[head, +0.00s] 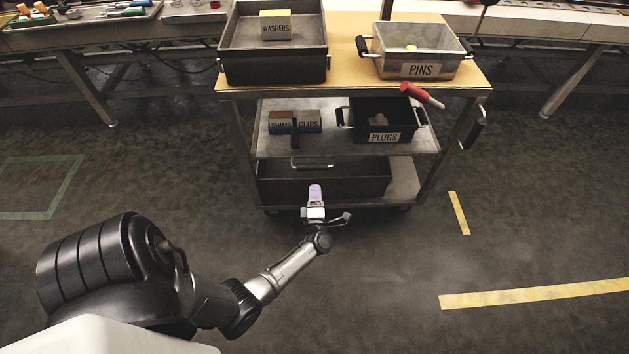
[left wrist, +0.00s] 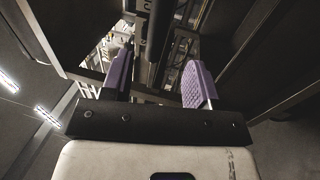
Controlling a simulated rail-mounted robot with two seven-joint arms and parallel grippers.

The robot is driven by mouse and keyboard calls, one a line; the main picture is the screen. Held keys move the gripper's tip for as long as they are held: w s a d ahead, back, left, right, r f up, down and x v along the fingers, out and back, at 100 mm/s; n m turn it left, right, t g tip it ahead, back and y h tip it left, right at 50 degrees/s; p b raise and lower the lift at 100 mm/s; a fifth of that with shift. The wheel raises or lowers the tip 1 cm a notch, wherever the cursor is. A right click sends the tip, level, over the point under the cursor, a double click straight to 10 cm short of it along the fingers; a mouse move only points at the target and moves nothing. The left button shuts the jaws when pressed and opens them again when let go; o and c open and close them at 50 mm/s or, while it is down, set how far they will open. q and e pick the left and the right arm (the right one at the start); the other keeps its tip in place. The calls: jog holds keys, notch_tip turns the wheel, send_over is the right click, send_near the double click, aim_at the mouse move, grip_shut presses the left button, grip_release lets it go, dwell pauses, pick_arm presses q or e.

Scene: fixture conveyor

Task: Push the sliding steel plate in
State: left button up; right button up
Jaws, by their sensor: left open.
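A steel plate (head: 335,147) forms the middle level of the cart, with a bar handle (head: 312,165) at its front edge. It carries small boxes marked SHIMS (head: 281,124) and CLIPS (head: 309,124), and a black PLUGS bin (head: 384,134). My left gripper (head: 315,192) is in front of the cart, below the handle in the picture. In the left wrist view its two purple fingers (left wrist: 160,80) are apart, with dark upright parts of the scene visible between them. I cannot tell whether anything touches them. My right gripper is not in view.
On the cart's wooden top (head: 350,50) stand a WASHERS bin (head: 273,66) and a PINS bin (head: 420,70). A red-handled tool (head: 417,94) sticks out by the right side. A dark bin (head: 360,182) is on the bottom level. The floor in front is clear.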

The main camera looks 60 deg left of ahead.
pick_arm(q)
jog(key=shift+s+d+f, duration=0.15)
jog(key=shift+s+d, duration=0.15)
jog(key=shift+d, duration=0.3)
dwell(0.4)
